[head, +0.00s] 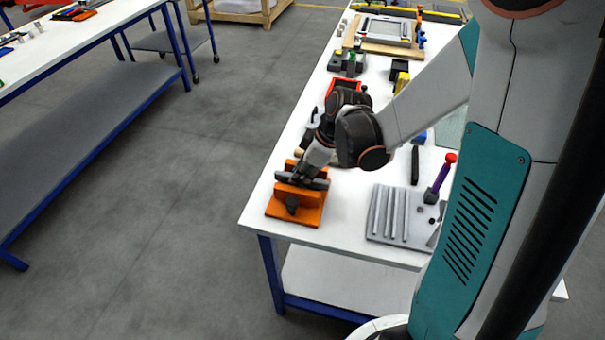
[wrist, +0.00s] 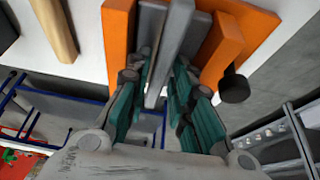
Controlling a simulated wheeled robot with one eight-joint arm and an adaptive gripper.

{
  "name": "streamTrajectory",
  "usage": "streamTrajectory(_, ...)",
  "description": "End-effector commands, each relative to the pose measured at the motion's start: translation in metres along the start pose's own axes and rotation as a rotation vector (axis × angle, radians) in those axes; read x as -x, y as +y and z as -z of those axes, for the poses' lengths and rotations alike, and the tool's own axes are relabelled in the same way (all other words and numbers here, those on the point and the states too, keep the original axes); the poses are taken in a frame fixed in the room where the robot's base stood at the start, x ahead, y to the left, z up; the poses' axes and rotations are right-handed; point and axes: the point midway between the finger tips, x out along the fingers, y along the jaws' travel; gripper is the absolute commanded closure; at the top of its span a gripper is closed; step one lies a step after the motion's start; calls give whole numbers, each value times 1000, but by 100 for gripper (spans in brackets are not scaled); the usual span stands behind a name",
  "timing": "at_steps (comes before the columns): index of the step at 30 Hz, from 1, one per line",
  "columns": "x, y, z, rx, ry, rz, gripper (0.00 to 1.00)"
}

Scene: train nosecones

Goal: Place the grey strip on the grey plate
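A grey strip (wrist: 172,40) lies lengthwise between the upright walls of an orange fixture (head: 284,215), which also shows in the wrist view (wrist: 235,45). My gripper (head: 300,178) is down at this fixture, near the table's front left corner. In the wrist view its two fingers (wrist: 163,62) flank the strip, with the tips close to its sides. Whether they press on it cannot be told. The grey plate (head: 372,231) lies flat to the right, near the table's front edge. Several light grey strips (head: 389,212) lie side by side on it.
A red-and-purple tool (head: 440,178) stands at the plate's right. A black bar (head: 414,165) lies behind the plate. A black knob (wrist: 234,88) sticks out from the fixture. A red bin (head: 345,84) and other parts stand farther back. White tabletop is free between fixture and plate.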

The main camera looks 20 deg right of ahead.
Motion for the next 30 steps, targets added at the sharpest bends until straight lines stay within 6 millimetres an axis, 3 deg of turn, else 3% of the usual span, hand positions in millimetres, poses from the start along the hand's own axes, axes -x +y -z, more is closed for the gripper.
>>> streamTrajectory(10,9,0,2,-1,0,0,79)
streamTrajectory(24,99,0,2,-2,0,0,79)
streamTrajectory(30,119,0,1,0,0,0,79)
